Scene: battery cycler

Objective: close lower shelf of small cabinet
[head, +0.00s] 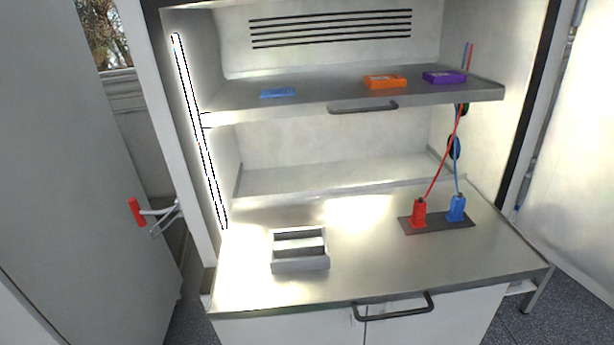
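The small cabinet (185,130) stands open in front of me. Its lower shelf (360,265) is a metal surface that sticks out toward me, past the cabinet's side walls. A dark bar handle (393,308) is on its front edge, slightly right of centre. A pale tray with compartments (300,264) sits on the left part of the shelf. A red connector (419,212) and a blue connector (457,208) stand on a dark plate (436,225) at the right. My gripper is not in view.
The upper shelf (350,102) has a handle (362,108) and carries blue (278,93), orange (385,81) and purple (444,77) items. A red cable and a blue cable run up from the connectors. Open doors stand left (80,200) and right (585,150). A red-handled lever (137,212) projects at left.

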